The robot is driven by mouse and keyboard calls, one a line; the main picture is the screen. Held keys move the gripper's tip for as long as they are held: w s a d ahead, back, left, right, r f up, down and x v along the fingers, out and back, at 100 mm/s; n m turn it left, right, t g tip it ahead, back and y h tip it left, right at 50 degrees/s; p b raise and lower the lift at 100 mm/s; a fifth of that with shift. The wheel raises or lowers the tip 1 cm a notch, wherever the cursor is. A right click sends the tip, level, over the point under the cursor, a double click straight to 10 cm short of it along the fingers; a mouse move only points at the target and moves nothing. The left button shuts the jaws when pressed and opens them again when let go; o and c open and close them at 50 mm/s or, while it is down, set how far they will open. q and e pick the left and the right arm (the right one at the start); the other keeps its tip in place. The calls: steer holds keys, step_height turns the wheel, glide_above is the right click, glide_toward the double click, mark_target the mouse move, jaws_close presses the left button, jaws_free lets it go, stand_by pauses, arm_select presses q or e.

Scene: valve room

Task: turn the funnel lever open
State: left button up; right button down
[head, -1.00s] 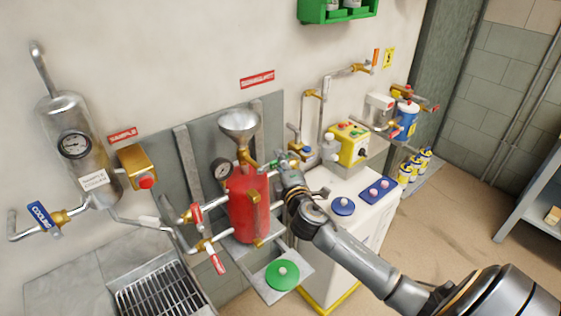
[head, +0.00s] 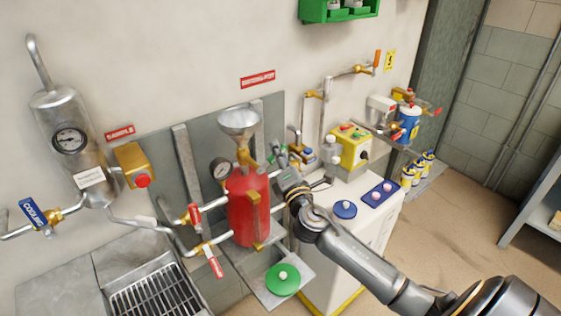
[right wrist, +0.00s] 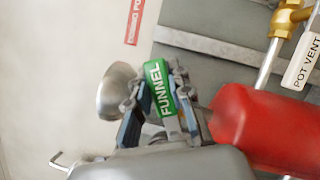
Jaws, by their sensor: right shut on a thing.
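The funnel lever (right wrist: 160,90) has a green handle lettered FUNNEL and shows large in the right wrist view, between my finger pads. My right gripper (head: 280,156) is shut on it, just right of the brass fitting under the metal funnel (head: 238,123). In the head view the gripper hides most of the lever. The funnel stands above a red pot (head: 248,210); its silver bowl also shows in the right wrist view (right wrist: 116,92). My left gripper is not in view.
Red-handled levers (head: 213,261) and a round gauge (head: 220,168) sit left of the pot. A green disc (head: 283,279) lies on the plate below. A yellow control box (head: 351,146) and white cabinet (head: 340,235) stand to the right, close to my right arm.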

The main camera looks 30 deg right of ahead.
mark_target(271, 156)
steer(key=n+b, duration=0.1)
steer(key=n, duration=0.1)
steer(key=a+r+n+t+y, duration=0.1)
steer(key=n, duration=0.1)
steer(key=shift+a+r+n+b, duration=0.2)
steer(key=shift+n+b, duration=0.1)
steer(key=shift+b, duration=0.1)
steer(key=n, duration=0.2)
steer(key=a+n+t+y+b, duration=0.1)
steer(key=shift+s+a+r+n+y, duration=0.1)
steer(key=shift+r+n+y, duration=0.2)
steer(key=shift+r+n, duration=0.1)
steer(key=n+y, duration=0.1)
steer(key=a+n+b, duration=0.1)
steer(key=n, duration=0.1)
steer(key=n+y, duration=0.1)
steer(key=shift+a+r+n+t+y, duration=0.3)
steer(key=shift+a+r+t, duration=0.05)
steer(key=shift+t, duration=0.05)
steer(key=shift+s+a+r+n+y+b, duration=0.1)
steer(key=shift+a+n+y+b, duration=0.3)
steer(key=shift+n, duration=0.5)
steer(key=shift+s+a+n+y+b, duration=0.1)
steer(key=shift+a+n+y, duration=0.2)
steer(key=shift+n+y, duration=0.45)
steer(key=shift+n, duration=0.25)
steer(key=c, duration=1.2)
jaws_free()
steer(key=v, duration=1.2)
steer(key=shift+a, duration=0.1)
